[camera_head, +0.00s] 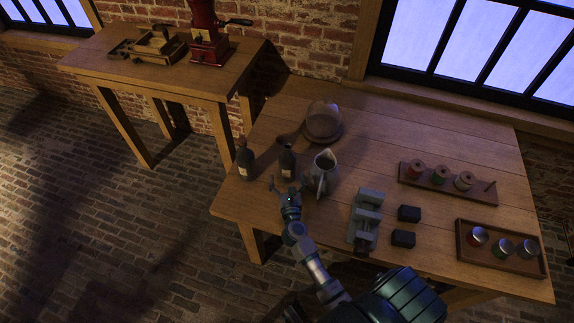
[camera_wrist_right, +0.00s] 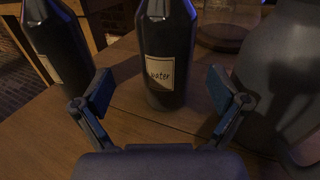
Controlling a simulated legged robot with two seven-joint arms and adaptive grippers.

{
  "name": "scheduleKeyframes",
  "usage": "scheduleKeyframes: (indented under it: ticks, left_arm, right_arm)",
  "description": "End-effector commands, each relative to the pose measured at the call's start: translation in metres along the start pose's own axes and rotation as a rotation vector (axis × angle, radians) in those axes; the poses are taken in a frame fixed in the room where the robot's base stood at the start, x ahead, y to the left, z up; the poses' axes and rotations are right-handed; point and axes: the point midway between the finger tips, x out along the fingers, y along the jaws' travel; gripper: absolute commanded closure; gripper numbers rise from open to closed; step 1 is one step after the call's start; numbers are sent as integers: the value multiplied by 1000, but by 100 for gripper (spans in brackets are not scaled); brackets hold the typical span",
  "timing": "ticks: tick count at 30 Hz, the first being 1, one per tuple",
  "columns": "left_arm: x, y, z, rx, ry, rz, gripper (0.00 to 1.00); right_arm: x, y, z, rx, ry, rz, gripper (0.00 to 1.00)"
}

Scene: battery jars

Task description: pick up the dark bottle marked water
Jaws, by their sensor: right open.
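The dark bottle marked water (camera_head: 287,164) stands upright on the table. In the right wrist view the water bottle (camera_wrist_right: 167,60) is straight ahead, its pale label facing me. My right gripper (camera_head: 288,186) is open just in front of it; in the wrist view its two fingers (camera_wrist_right: 162,92) are spread, one to each side of the bottle's lower part, with nothing held. A second dark bottle (camera_head: 245,160) stands to the left; its label (camera_wrist_right: 48,68) is only partly seen in the wrist view. My left gripper does not show.
A grey metal jug (camera_head: 323,173) stands close on the right of the water bottle. Behind are a glass dome (camera_head: 323,121) and a dark round object. A clamp (camera_head: 366,220), black blocks (camera_head: 408,214), a spool rack (camera_head: 447,185) and a jar tray (camera_head: 501,249) lie further right.

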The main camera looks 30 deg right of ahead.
Motion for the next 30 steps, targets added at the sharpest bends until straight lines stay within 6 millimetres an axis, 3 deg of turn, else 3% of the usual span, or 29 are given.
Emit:
scheduleKeyframes:
  ticks: [5, 13, 22, 23, 30]
  left_arm:
    - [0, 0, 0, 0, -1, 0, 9]
    - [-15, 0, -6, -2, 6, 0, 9]
    - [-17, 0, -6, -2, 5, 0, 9]
    - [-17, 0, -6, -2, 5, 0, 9]
    - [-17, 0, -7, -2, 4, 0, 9]
  right_arm:
    - [13, -2, -2, -1, -1, 0, 3]
    - [53, -6, -7, -2, -2, 0, 3]
    - [59, -6, -7, -1, 0, 0, 3]
    - [59, -6, -7, -1, 0, 0, 7]
    - [59, -6, -7, -1, 0, 0, 68]
